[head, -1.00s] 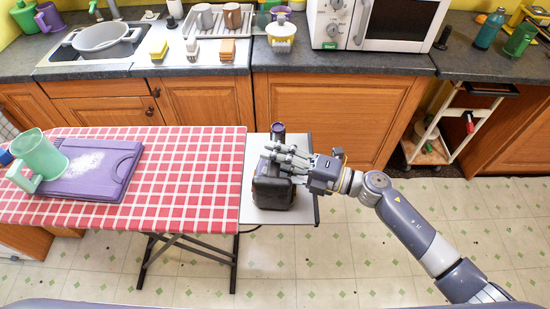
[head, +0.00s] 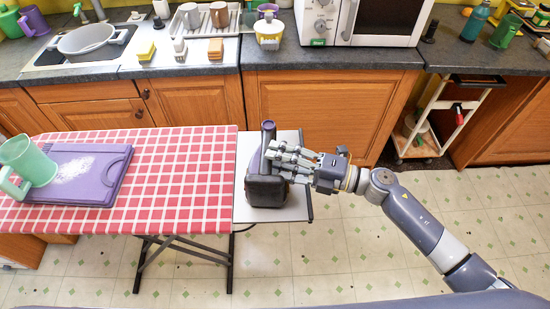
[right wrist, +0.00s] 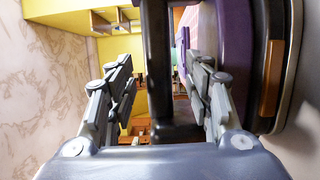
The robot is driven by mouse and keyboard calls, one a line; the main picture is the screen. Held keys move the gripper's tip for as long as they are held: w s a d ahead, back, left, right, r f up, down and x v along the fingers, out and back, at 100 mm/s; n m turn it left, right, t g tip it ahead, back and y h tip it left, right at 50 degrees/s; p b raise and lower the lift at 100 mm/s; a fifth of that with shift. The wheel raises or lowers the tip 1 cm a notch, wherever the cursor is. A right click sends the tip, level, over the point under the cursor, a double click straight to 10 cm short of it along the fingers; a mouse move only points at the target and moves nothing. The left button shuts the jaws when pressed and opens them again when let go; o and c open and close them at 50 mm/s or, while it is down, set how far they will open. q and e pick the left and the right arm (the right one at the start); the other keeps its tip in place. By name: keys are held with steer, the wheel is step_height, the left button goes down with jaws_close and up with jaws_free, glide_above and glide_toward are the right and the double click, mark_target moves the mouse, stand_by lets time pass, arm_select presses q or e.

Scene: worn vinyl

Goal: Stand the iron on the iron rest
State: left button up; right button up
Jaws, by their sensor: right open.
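The iron (head: 266,190) is dark with a purple part at its top. It sits on the pale grey iron rest (head: 297,208) at the right end of the ironing board, its black end facing me. I cannot tell for sure whether it is upright or tilted. My right gripper (head: 279,161) comes in from the right, its fingers over the iron's right side. In the right wrist view the open fingers (right wrist: 160,75) are on either side of the black handle (right wrist: 158,40). The purple body and metal edge are to its right. My left gripper is out of view.
The ironing board (head: 185,180) has a red checked cover. A purple board (head: 108,180) with white grains and a green jug (head: 28,160) are at its left. Wooden cabinets (head: 330,110) stand behind. Floor at the front right is clear.

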steer(key=shift+v, duration=2.45)
steer(key=v, duration=1.2)
steer(key=shift+w, duration=0.1)
